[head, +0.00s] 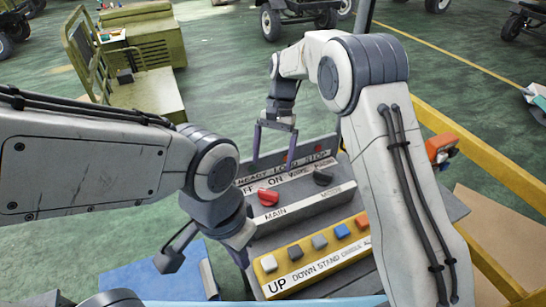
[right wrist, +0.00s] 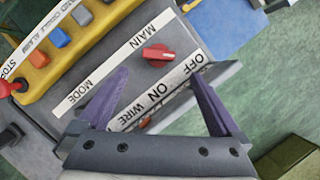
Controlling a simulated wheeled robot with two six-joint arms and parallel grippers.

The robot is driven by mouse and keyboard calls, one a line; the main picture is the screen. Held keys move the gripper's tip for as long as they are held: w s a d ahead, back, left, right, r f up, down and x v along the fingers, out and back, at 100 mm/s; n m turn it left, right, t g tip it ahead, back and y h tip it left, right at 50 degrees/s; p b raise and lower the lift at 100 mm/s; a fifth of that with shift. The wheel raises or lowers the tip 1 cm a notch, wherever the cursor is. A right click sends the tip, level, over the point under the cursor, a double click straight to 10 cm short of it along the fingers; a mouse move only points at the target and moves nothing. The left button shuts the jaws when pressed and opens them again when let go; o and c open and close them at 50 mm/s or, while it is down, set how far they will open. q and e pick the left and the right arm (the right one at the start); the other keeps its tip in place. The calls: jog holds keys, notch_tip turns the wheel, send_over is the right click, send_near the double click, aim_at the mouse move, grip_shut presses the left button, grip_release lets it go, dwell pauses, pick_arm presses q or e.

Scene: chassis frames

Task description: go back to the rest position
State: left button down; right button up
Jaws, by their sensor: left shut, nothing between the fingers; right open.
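My right gripper (head: 273,145) is open and empty above the back edge of the grey control panel (head: 290,213). In the right wrist view its two purple fingers (right wrist: 158,108) are spread wide, with the panel's red MAIN knob (right wrist: 158,52) beyond them. The red knob also shows in the head view (head: 268,197), apart from both grippers. My left gripper (head: 243,257) is shut and empty, low at the panel's left front, next to the yellow button box (head: 318,262). Whether it touches the box cannot be told. My left wrist partly hides it.
A black MODE knob (head: 323,177) sits right of the red one. The yellow box carries several coloured buttons. A yellow rail (head: 480,160) runs at the right, with an orange device (head: 441,146) on it. A blue mat (head: 150,281) lies lower left. Green floor lies behind.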

jog(key=shift+w+d+r, duration=0.1)
jog(key=shift+w+r, duration=0.1)
jog(key=shift+r, duration=0.35)
jog(key=s+d+f+n+t+h, duration=0.2)
jog(key=s+d+n+t, duration=0.35)
jog(key=s+d, duration=1.1)
jog(key=s+a+r+n+b, duration=0.1)
jog(key=s+a+r+n, duration=0.1)
jog(key=s+a, duration=0.4)
jog(key=s+a+r+n+g+y, duration=0.1)
jog(key=s+a+r+n, duration=0.1)
jog(key=s+a+n, duration=0.2)
jog(key=s+a, duration=0.3)
jog(key=shift+a+r+b, duration=0.15)
jog(key=shift+r+b, duration=0.05)
jog(key=shift+b, duration=0.2)
jog(key=shift+g, duration=0.25)
